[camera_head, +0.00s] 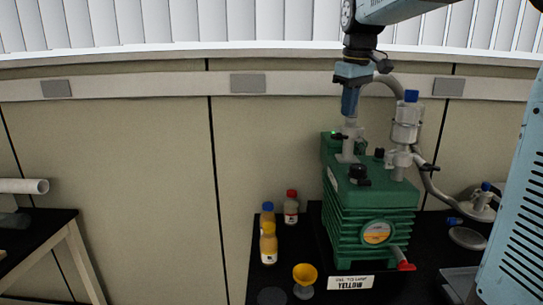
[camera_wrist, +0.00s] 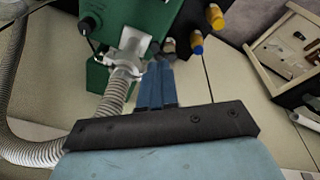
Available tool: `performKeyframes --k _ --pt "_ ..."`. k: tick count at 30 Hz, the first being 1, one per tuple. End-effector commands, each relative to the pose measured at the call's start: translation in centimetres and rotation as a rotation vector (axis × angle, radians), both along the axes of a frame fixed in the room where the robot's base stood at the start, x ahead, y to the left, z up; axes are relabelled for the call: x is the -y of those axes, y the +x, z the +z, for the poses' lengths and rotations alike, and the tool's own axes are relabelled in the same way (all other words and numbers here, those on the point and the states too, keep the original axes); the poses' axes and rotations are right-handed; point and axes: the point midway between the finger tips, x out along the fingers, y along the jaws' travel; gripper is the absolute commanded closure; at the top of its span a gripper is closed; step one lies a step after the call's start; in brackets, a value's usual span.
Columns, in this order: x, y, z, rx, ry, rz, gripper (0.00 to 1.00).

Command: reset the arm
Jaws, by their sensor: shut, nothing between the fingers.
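My gripper (camera_head: 349,112) hangs down from the arm at the upper right of the head view, its blue fingers pointing downward. It is just above or in front of the grey pipe fitting (camera_head: 350,146) on top of the green vacuum pump (camera_head: 368,205); I cannot tell whether they touch. In the wrist view my gripper (camera_wrist: 162,66) has its blue fingers together with nothing seen between them. There the pale fitting (camera_wrist: 130,52) and ribbed hose (camera_wrist: 112,98) lie just left of the fingers. The green pump (camera_wrist: 140,18) is beyond.
A white tube (camera_head: 25,186) lies far left. Open space lies left of the arm.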

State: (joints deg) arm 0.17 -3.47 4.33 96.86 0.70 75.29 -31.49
Motion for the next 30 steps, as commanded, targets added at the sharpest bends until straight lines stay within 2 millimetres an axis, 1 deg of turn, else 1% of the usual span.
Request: performKeyframes --k 1,5,9,11,12,17,21,24,27,30 --pt "0.3 -1.7 -0.1 0.015 0.003 -0.028 1.0" --pt "1.0 -5.4 -0.9 0.054 0.015 -0.111 1.0" --pt "1.6 -9.4 -2.2 0.095 0.034 -0.197 1.0" --pt "1.9 -11.1 -2.8 0.112 0.044 -0.234 1.0" --pt "2.1 -12.2 -3.4 0.124 0.05 -0.259 1.0" --pt "2.8 -16.6 -5.7 0.17 0.082 -0.357 1.0" --pt "3.3 -20.3 -8.2 0.21 0.114 -0.44 1.0" --pt "3.6 -22.6 -10.1 0.235 0.139 -0.495 1.0" --pt "3.9 -24.4 -11.7 0.255 0.161 -0.54 1.0" --pt "3.9 -25.6 -12.9 0.27 0.176 -0.569 1.0"
